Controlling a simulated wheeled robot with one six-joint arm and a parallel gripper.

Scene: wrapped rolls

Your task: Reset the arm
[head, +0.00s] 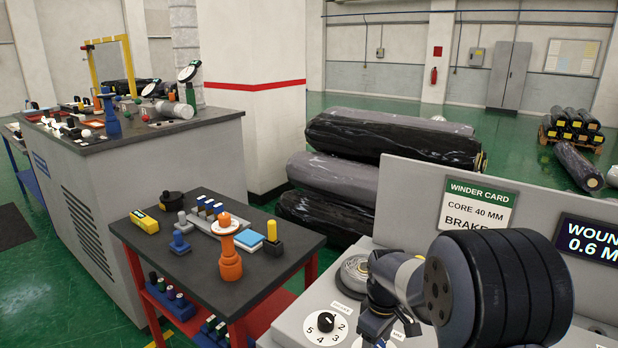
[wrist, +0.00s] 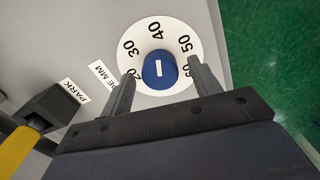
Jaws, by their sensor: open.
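In the wrist view my gripper (wrist: 161,72) is open, with one dark finger at each side of a blue knob (wrist: 159,70). Gaps show between the fingers and the knob; I cannot tell how far above it the fingertips are. The knob has a white mark that lines up roughly with 40 on its white dial (wrist: 184,29). The dial's numbers run from 20 to 60, and the fingers partly cover the low and high ends. In the head view my arm (head: 405,280) reaches over the grey console at the lower right; the fingers are hidden there.
A PARK label (wrist: 75,91) and a yellow handle (wrist: 18,150) lie at the wrist view's left. The console has another dial (head: 325,322) and an upright panel with a winder card (head: 478,204). A dark-topped tool cart (head: 200,262) stands left. Wrapped rolls (head: 395,139) lie behind.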

